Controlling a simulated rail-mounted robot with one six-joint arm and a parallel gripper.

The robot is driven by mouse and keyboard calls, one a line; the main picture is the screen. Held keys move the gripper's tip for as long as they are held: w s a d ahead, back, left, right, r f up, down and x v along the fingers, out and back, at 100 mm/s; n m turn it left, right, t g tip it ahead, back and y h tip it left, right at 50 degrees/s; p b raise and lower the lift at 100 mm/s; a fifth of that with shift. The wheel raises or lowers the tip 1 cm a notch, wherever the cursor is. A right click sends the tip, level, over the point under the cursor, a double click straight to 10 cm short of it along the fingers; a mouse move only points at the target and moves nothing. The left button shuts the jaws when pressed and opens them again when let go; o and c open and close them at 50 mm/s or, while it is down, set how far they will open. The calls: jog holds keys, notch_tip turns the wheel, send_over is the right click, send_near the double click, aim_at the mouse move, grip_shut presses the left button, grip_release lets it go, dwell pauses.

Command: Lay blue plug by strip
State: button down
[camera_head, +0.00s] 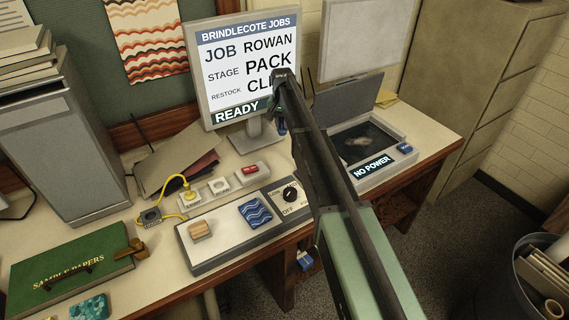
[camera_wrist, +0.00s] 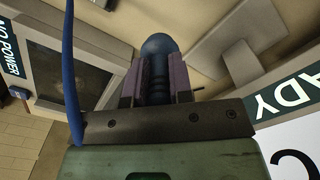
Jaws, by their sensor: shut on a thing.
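In the wrist view my gripper (camera_wrist: 155,75) is shut on the blue plug (camera_wrist: 157,48), a dark blue rounded body between the two purple-grey pads. A blue cord (camera_wrist: 70,60) runs down the left of that view. In the head view a small blue part of the plug (camera_head: 282,127) shows below the end of my arm, in front of the monitor; the arm hides much of the grip. The strip (camera_head: 220,187) lies on the desk, with a yellow plug (camera_head: 188,195) at its left and a red switch (camera_head: 250,170) at its right. The held plug is above the desk, apart from the strip.
A grey panel (camera_head: 188,234) with a wooden-knobbed block, a blue wave tile and a black dial lies before the strip. The NO POWER unit (camera_head: 372,166) is at right, with a blue part (camera_head: 406,148). Folders (camera_head: 178,160) lie behind; a green box (camera_head: 70,262) is at left.

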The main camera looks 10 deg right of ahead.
notch_tip(320, 180, down, 16)
jog(key=b, duration=1.3)
jog(key=shift+r, duration=0.3)
jog(key=shift+f, duration=0.2)
jog(key=c, duration=1)
grip_release()
jog(key=shift+r, duration=0.15)
notch_tip(320, 180, up, 12)
jog(key=p, duration=1.2)
jog(key=shift+r, duration=0.2)
jog(key=shift+s+f, duration=0.1)
jog(key=shift+s, duration=0.15)
jog(key=s+n, duration=0.1)
jog(key=s, duration=1.2)
jog(key=s+n, duration=0.2)
jog(key=s, duration=1.2)
jog(key=s+n, duration=0.1)
jog(key=s, duration=1.3)
jog(key=shift+s+n, duration=0.15)
jog(key=shift+n, duration=0.25)
